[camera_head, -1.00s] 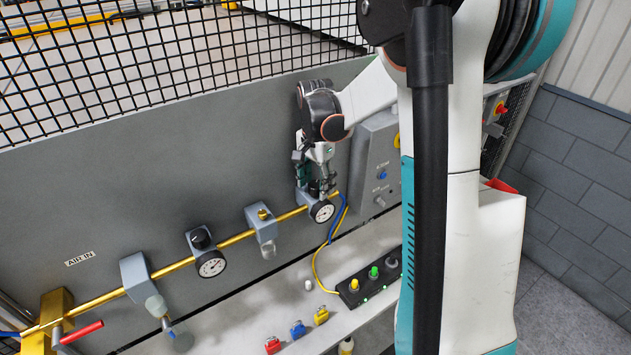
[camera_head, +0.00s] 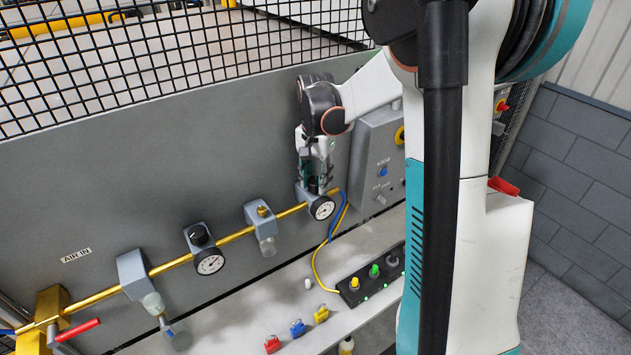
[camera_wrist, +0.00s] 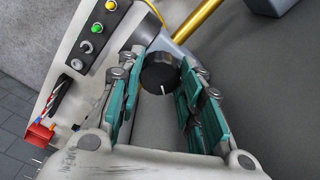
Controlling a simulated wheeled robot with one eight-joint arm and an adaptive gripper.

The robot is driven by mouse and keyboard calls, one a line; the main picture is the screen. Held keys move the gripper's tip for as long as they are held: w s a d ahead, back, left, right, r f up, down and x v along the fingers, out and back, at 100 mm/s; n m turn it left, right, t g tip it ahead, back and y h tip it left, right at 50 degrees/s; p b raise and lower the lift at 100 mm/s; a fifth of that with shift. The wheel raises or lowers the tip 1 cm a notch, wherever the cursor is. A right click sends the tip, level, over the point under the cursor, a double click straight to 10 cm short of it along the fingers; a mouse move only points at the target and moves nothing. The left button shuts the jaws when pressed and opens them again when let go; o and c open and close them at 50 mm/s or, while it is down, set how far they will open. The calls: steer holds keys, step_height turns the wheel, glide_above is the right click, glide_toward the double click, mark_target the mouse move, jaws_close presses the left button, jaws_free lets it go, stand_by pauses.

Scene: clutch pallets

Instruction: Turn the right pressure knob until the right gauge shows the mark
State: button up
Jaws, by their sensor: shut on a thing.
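The right pressure knob (camera_wrist: 160,72) is black with a white pointer line. It sits between the green-padded fingers of my gripper (camera_wrist: 158,82) in the wrist view, and the fingers are shut on it. In the head view my gripper (camera_head: 318,183) points down onto the top of the right regulator and mostly hides the knob. The right gauge (camera_head: 322,208) is a white dial with a black rim, just below the gripper. Its needle and mark are too small to read. The gauge face does not show in the wrist view.
The left gauge (camera_head: 210,261) and left knob (camera_head: 199,236) sit further left on the brass pipe (camera_head: 238,235). A grey control box (camera_head: 378,150) stands close to the right of my gripper. A black button strip (camera_head: 372,278) and small coloured locks lie on the ledge below.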

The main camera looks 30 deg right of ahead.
mark_target(315, 180)
steer(key=n+b, duration=0.2)
steer(key=n, duration=0.2)
steer(key=shift+f, duration=0.1)
steer(key=shift+n+b, duration=0.55)
steer(key=shift+n, duration=0.95)
steer(key=o, duration=1.1)
steer(key=shift+c, duration=0.2)
steer(key=shift+r, duration=0.2)
step_height(315, 180, up, 12)
steer(key=shift+f, duration=0.1)
